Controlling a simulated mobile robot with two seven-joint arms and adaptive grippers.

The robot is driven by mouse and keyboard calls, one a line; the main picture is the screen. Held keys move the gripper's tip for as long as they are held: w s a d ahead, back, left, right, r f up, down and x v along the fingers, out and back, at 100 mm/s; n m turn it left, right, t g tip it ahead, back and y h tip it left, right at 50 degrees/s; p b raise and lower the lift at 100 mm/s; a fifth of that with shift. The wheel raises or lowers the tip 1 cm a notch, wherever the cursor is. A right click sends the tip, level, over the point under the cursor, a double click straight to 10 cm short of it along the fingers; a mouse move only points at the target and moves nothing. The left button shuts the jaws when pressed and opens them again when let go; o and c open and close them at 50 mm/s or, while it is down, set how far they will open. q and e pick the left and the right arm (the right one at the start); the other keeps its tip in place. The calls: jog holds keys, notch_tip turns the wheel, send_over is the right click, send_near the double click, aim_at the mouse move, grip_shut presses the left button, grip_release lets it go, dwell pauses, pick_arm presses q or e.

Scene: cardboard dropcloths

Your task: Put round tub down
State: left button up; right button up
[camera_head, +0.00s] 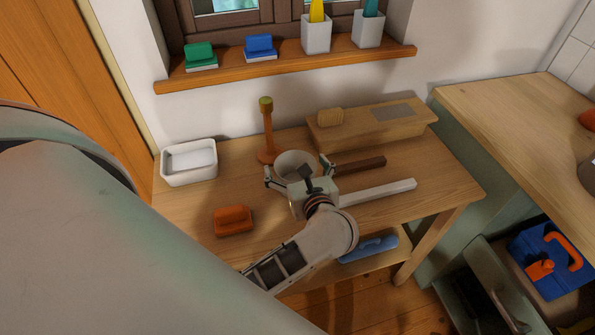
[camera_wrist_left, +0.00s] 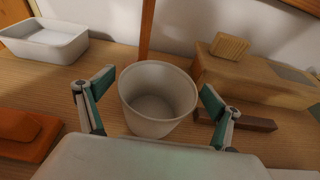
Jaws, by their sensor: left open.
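The round tub (camera_head: 296,160) is a pale, empty, open-topped pot standing upright on the wooden table (camera_head: 190,213). In the left wrist view the tub (camera_wrist_left: 157,98) sits between the spread fingers of my left gripper (camera_wrist_left: 154,97), with a visible gap on each side. My left gripper (camera_head: 300,174) is open around the tub in the head view, and its body hides the tub's near lower side. My right gripper is not in view.
A white rectangular tub (camera_head: 189,162) stands left, an orange block (camera_head: 234,220) front left. Behind are an orange post (camera_head: 267,130) and a wooden box (camera_head: 372,124). A dark bar (camera_head: 358,167) and a white bar (camera_head: 378,192) lie right. The table's right end is clear.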

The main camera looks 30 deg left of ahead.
pick_arm(q)
jog(key=shift+s+d+r, duration=0.1)
jog(key=shift+s, duration=0.05)
jog(key=c, duration=1.3)
jog(key=shift+o, duration=0.2)
